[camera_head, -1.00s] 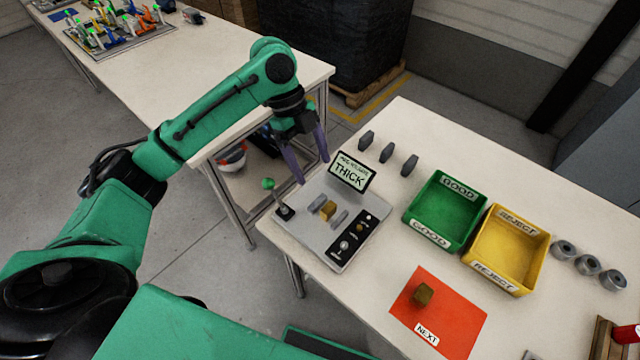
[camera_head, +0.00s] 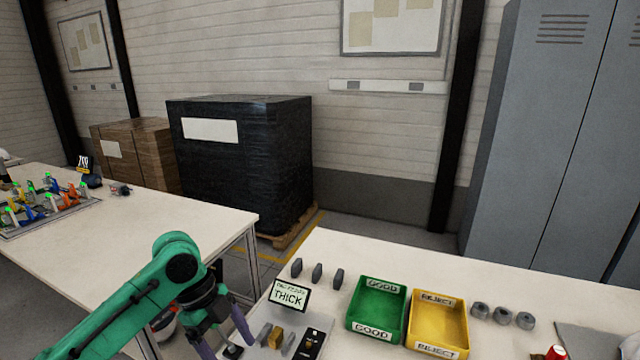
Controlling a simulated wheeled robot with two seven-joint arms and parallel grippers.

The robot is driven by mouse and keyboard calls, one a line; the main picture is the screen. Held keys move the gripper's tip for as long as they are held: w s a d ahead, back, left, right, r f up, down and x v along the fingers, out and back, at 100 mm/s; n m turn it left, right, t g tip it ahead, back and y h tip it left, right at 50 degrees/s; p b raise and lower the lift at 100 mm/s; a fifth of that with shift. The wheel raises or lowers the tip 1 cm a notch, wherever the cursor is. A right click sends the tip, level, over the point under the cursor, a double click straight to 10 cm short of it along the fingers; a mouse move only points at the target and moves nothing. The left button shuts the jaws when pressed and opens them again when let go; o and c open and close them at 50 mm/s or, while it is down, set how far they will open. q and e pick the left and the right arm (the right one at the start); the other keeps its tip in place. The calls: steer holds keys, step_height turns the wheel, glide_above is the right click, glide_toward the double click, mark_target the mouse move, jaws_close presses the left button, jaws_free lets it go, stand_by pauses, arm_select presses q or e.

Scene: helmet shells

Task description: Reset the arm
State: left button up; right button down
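My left arm comes in from the lower left. Its gripper (camera_head: 228,338) has two purple fingers spread apart with nothing seen between them, at the left side of the gauge station. The lower finger is cut off by the bottom edge. The gauge station (camera_head: 322,326) has a screen (camera_head: 289,296) reading THICK. A small brass block (camera_head: 275,338) sits between its grey jaws. A lever base (camera_head: 232,352) shows beside the fingers; its green knob does not show. My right gripper is not in view.
A green GOOD bin (camera_head: 377,304) and a yellow REJECT bin (camera_head: 439,318) stand on the table (camera_head: 400,262). Several grey parts stand behind the gauge and right of the bins. Another table (camera_head: 165,225) is at left. A black wrapped pallet (camera_head: 243,165) and grey lockers (camera_head: 545,140) stand behind.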

arm_select(q)
steer(key=s+d+f+n+t, duration=0.2)
steer(key=f+n, duration=0.3)
steer(key=f, duration=0.1)
steer(key=s+d+f+n+t, duration=0.2)
steer(key=s+d+f+n, duration=0.15)
steer(key=f, duration=0.25)
steer(key=s+a+f+n+t+y, duration=0.1)
steer(key=s+a+f+n+y, duration=0.25)
steer(key=s+a+n, duration=0.75)
step_height(320, 180, down, 25)
steer(key=s+a+g, duration=0.1)
steer(key=a, duration=0.1)
steer(key=s+a+f+g, duration=0.1)
steer(key=s+a+f, duration=0.1)
steer(key=s+f, duration=1)
steer(key=s, duration=0.3)
steer(key=shift+s+a+y, duration=0.25)
steer(key=shift+s+y, duration=0.05)
steer(key=shift+y, duration=0.05)
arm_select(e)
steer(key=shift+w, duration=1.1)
